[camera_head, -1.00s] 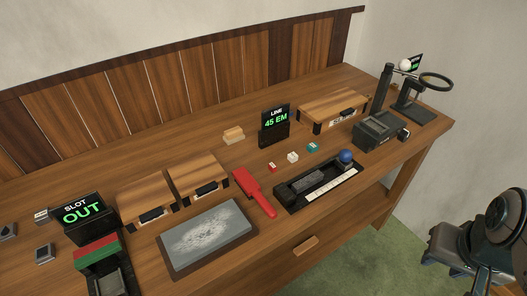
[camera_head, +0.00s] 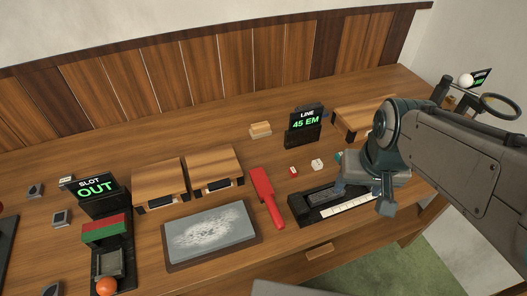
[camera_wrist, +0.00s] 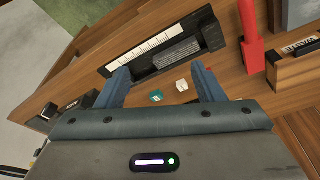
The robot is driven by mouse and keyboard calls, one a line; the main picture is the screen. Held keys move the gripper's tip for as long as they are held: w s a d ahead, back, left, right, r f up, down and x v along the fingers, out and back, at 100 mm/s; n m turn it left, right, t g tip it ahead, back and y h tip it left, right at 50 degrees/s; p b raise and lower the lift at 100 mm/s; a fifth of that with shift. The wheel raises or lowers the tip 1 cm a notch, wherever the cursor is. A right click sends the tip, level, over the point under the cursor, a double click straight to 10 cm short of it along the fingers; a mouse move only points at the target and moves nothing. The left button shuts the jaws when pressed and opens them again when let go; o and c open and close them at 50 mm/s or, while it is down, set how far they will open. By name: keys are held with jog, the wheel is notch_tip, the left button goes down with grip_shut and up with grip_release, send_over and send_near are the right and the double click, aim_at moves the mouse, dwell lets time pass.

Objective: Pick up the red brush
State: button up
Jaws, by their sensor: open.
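The red brush (camera_head: 264,196) lies flat on the wooden bench, to the right of the grey slab and left of the black ruler tray. Its wide head points to the back and its handle to the front edge. In the wrist view the red brush (camera_wrist: 250,38) shows at the upper right, beyond the fingers. My gripper (camera_wrist: 160,80) is open and empty, above the bench near the black tray. In the head view my gripper (camera_head: 362,196) hangs over the right part of the tray, to the right of the brush and apart from it.
The black tray (camera_head: 297,208) with a white scale sits right of the brush. The grey slab (camera_head: 208,236) on its dark base is close on the left. Small cubes (camera_head: 317,164) lie behind the tray. Wooden boxes (camera_head: 214,165) and the LINE display (camera_head: 304,123) stand further back.

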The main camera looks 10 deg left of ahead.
jog(key=w+a+n+g+p, duration=0.2)
jog(key=w+a+n+p, duration=0.15)
jog(key=a, duration=0.65)
jog(key=n+p, duration=0.2)
send_over(266, 191)
jog(key=f, duration=0.7)
jog(key=f+p, duration=0.1)
jog(key=f, duration=0.1)
jog(key=shift+s+a+f, duration=0.2)
jog(key=shift+s+f, duration=0.1)
jog(key=shift+f, duration=0.05)
jog(key=shift+w+d+f+p, duration=0.15)
jog(key=shift+f+p, duration=0.2)
jog(key=shift+f, duration=1.2)
jog(key=shift+w+f+p, duration=0.15)
jog(key=shift+f+p, duration=0.2)
jog(key=shift+f, duration=1.15)
jog(key=c, duration=1.2)
